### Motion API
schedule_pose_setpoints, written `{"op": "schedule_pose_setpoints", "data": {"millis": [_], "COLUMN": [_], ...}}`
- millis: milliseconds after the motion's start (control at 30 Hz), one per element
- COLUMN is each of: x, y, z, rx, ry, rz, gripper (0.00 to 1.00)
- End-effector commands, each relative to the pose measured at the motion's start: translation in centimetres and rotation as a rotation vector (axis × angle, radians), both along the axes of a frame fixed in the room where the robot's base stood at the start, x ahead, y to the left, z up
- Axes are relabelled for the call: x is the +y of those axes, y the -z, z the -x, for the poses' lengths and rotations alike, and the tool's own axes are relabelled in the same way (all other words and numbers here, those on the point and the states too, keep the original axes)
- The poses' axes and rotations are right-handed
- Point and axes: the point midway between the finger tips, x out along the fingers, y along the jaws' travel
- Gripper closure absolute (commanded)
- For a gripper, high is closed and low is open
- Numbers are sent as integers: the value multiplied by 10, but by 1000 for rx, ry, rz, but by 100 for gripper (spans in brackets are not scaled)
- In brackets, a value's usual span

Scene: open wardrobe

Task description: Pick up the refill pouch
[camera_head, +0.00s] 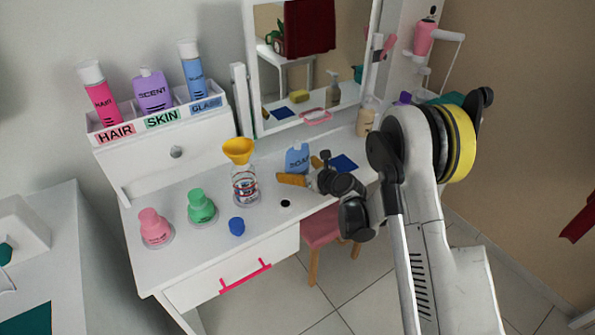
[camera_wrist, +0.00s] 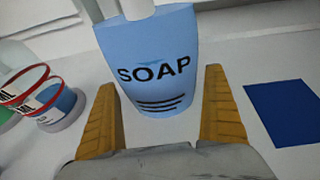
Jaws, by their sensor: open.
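The refill pouch is light blue, with SOAP and several dark lines printed on it. It stands upright on the white vanity top; in the head view the pouch (camera_head: 298,158) is beyond my gripper, which hides its lower part. In the wrist view the pouch (camera_wrist: 155,68) is straight ahead, near the far ends of the fingers and roughly centred between them. My gripper (camera_wrist: 163,85) is open and empty, with orange-yellow ribbed fingers to each side. In the head view my gripper (camera_head: 303,172) is low over the vanity top.
A clear bottle with a yellow funnel (camera_head: 238,150) stands left of the pouch. A dark blue square (camera_head: 343,163) lies right of the pouch. A pump bottle (camera_head: 366,117) stands behind.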

Motion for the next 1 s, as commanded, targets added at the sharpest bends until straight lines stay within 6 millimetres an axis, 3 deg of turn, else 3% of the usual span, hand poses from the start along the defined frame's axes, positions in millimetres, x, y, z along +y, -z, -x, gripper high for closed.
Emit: {"op": "schedule_pose_setpoints", "data": {"millis": [33,233,667,867,1000], "x": [0,0,0,0,-6], "y": [0,-1,-4,-25,-50], "z": [0,0,0,0,1], "rx": [0,0,0,0,0], "ry": [0,0,0,0,3], "rz": [0,0,-1,-1,-1], "gripper": [0,61,61,61,61]}}
